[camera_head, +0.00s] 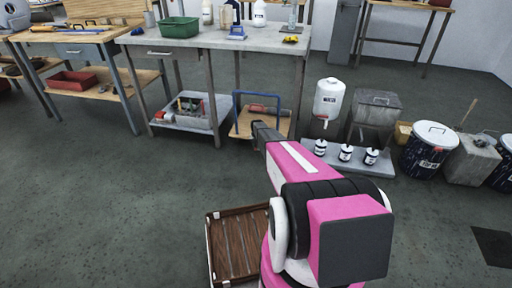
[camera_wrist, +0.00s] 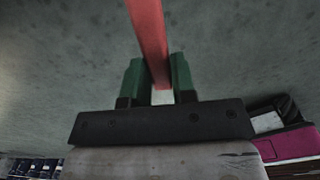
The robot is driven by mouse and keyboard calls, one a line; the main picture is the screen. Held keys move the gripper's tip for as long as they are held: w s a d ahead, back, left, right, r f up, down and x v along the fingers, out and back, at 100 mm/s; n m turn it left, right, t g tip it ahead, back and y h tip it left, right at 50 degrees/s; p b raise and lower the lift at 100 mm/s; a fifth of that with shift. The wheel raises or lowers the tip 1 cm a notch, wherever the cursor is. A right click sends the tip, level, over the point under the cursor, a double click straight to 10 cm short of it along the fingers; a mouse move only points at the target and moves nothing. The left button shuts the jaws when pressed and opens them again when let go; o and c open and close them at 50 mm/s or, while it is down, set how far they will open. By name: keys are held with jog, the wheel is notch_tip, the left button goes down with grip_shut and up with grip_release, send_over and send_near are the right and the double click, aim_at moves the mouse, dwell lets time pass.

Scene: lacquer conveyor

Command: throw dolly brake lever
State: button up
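The dolly is a low wooden platform (camera_head: 243,131) with a blue push handle (camera_head: 236,101), standing at the front of the workbench in the head view. A red piece shows by the handle in the head view; I cannot tell whether it is the lever. In the wrist view a red bar (camera_wrist: 147,32), likely the brake lever, runs from the top edge down to the gap between my gripper's green fingers (camera_wrist: 160,78). The fingers stand a little apart on either side of it. Whether they press on it is unclear. My gripper (camera_head: 264,130) is over the dolly, its tips hard to see.
A workbench (camera_head: 214,37) stands behind the dolly. To the right are a white tank (camera_head: 328,98), small bottles on a low tray (camera_head: 316,157), a grey bin (camera_head: 376,108) and drums. A slatted brown crate (camera_head: 237,243) lies beside my arm. The floor at left is clear.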

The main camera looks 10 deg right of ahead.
jog(key=o, duration=0.4)
jog(key=shift+c, duration=0.2)
jog(key=shift+r, duration=0.1)
notch_tip(320, 180, up, 11)
dwell(0.3)
jog(key=s+a+r+m, duration=0.4)
jog(key=s+r+m, duration=0.4)
jog(key=s, duration=0.8)
jog(key=s+a+r+m, duration=0.4)
jog(key=s+r+m, duration=0.5)
jog(key=s, duration=0.8)
jog(key=s+a+r+m, duration=0.5)
jog(key=s+r+m, duration=0.3)
jog(key=s, duration=0.9)
jog(key=m, duration=0.3)
jog(key=shift+r+m, duration=0.3)
jog(key=shift+r, duration=0.1)
